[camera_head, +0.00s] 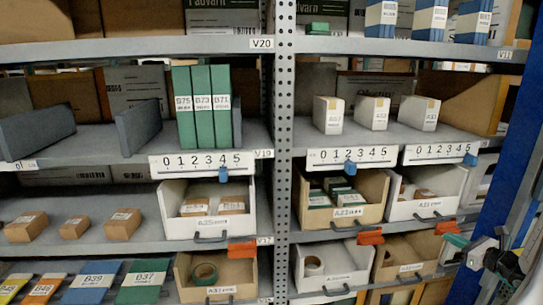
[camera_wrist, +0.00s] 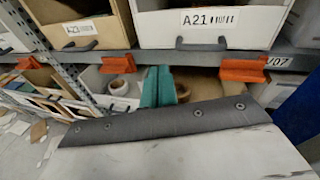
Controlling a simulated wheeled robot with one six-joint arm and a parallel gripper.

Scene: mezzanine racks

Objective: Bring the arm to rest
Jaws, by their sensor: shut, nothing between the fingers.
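My gripper (camera_wrist: 158,87) shows its two teal fingers side by side in the middle of the wrist view. They are shut with nothing between them. Whether the fingertips touch a bin cannot be told.
A grey upright post (camera_head: 283,150) divides two rack bays. A blue rack post (camera_head: 505,190) stands at the right. Green boxes (camera_head: 203,105) stand upper left.

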